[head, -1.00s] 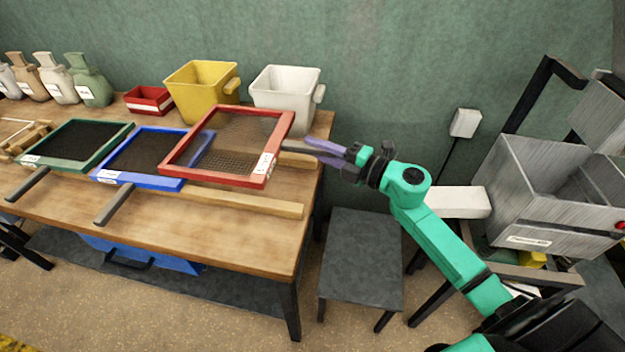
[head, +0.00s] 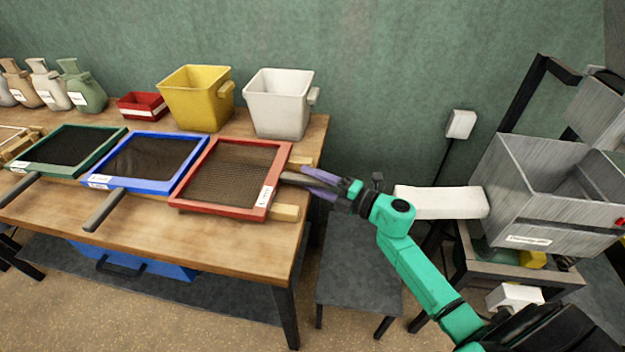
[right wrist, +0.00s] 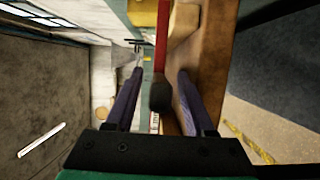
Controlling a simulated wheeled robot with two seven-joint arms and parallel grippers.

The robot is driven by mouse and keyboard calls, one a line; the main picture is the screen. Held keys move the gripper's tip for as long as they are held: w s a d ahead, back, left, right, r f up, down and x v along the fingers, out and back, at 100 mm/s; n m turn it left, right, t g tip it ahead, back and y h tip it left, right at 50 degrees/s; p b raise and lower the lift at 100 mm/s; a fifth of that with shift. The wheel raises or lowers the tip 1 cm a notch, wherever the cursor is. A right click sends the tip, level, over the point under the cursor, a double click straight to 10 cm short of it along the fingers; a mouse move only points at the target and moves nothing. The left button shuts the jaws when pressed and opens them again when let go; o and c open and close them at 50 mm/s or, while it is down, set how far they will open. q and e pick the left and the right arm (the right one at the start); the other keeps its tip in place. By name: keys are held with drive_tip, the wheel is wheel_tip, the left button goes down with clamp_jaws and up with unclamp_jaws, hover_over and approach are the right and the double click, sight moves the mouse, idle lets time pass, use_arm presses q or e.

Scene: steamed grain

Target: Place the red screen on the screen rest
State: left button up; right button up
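The red screen (head: 233,177), a red frame with dark mesh and a white label, lies flat on the wooden rails of the screen rest (head: 286,212) at the table's right end. Rail ends stick out on its right side; the rest is hidden beneath it. Its short dark handle (head: 293,178) points right, past the table edge. My right gripper (head: 310,181) is open around this handle, purple fingers apart. In the right wrist view the handle (right wrist: 161,96) sits between the fingers (right wrist: 155,88), with gaps on both sides. My left gripper is not in view.
The blue screen (head: 119,183) and green screen (head: 88,174) lie to the left. Yellow (head: 195,98) and white (head: 277,104) bins and a small red box (head: 141,105) stand behind. A grey metal machine (head: 545,190) stands at right, and a low dark stool (head: 358,275) below my right arm.

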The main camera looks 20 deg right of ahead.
drive_tip(key=shift+r, duration=0.15)
drive_tip(key=shift+s+d, duration=0.15)
drive_tip(key=shift+s, duration=0.05)
drive_tip(key=b+v, duration=0.1)
drive_tip(key=v, duration=1)
drive_tip(key=shift+s+d, duration=0.15)
drive_tip(key=shift+s, duration=0.05)
